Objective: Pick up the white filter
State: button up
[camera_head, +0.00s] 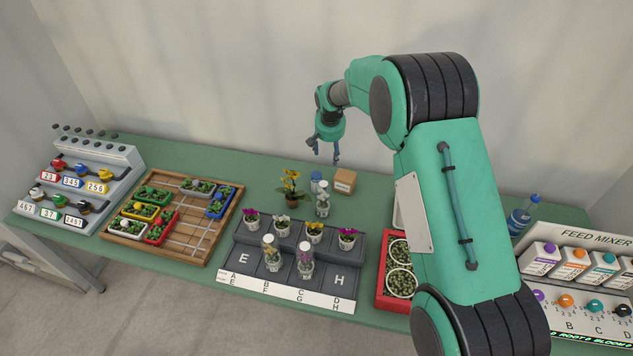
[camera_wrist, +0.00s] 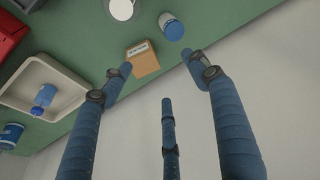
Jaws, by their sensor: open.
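My gripper (camera_head: 324,153) is open and empty, above the back of the green table near the wall. In the wrist view its blue fingers (camera_wrist: 161,68) are spread with nothing between them. No item is plainly a white filter. A white round-topped item (camera_wrist: 122,8) is cut by the wrist view's top edge; it seems to be the clear vessel (camera_head: 323,203) in the head view. A white jar with blue (camera_wrist: 171,27) stands beside it, also seen in the head view (camera_head: 316,183). Both are apart from my fingers.
A small cardboard box (camera_wrist: 142,62) (camera_head: 344,181) stands beside the jar. A white tray (camera_wrist: 28,78) holds a blue-and-clear bottle (camera_wrist: 44,97). My arm hides part of the table.

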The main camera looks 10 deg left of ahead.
send_near(316, 176)
jog(key=r, duration=0.1)
jog(key=shift+w+d+r+p, duration=0.1)
jog(key=shift+d+r+p, duration=0.05)
jog(key=shift+p, duration=0.15)
jog(key=shift+x, duration=4.35)
jog(key=shift+s+x, duration=0.15)
jog(key=shift+x, duration=1.15)
jog(key=shift+s+x, duration=0.1)
jog(key=shift+x, duration=1.15)
jog(key=c, duration=1.2)
